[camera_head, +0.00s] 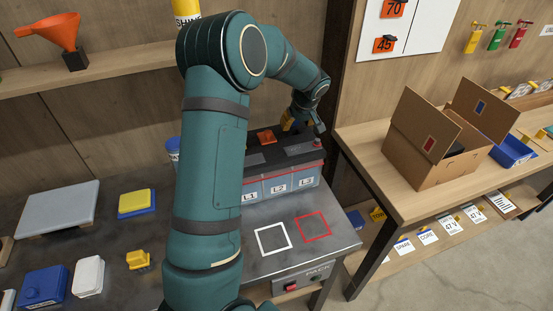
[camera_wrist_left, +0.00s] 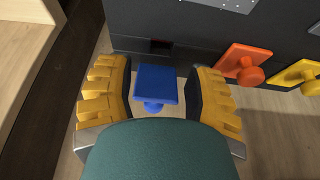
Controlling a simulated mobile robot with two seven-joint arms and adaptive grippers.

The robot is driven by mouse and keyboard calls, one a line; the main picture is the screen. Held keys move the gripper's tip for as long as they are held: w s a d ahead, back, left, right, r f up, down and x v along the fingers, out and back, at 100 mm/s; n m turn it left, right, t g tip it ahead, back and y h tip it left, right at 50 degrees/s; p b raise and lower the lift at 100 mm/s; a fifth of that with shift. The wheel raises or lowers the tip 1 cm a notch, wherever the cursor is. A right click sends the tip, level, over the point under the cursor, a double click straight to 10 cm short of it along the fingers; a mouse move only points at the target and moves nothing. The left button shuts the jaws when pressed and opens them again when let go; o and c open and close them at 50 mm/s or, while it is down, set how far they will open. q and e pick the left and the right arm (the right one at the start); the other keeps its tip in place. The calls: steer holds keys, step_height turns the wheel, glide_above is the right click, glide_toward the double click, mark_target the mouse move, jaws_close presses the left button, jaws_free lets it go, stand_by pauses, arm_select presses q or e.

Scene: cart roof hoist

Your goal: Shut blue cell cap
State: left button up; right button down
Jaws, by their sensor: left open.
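The blue cell cap (camera_wrist_left: 156,84) is a square flap with a round knob. In the left wrist view it hangs out past the edge of the dark battery top (camera_wrist_left: 180,22), beside a small dark opening (camera_wrist_left: 160,46). My left gripper (camera_wrist_left: 157,98) is open, with one yellow-padded finger on each side of the cap; I cannot tell whether either touches it. In the head view the left gripper (camera_head: 302,122) is at the back right of the battery (camera_head: 281,185), and the blue cap cannot be made out there. My right gripper is not in view.
Right of the bench (camera_head: 335,238) are a wooden table (camera_head: 385,175) and an open cardboard box (camera_head: 440,145). Red and white squares mark free bench space in front.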

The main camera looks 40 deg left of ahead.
arm_select(q)
step_height(320, 180, up, 6)
steer(key=p, duration=0.3)
steer(key=shift+r, duration=0.2)
stand_by(0.5)
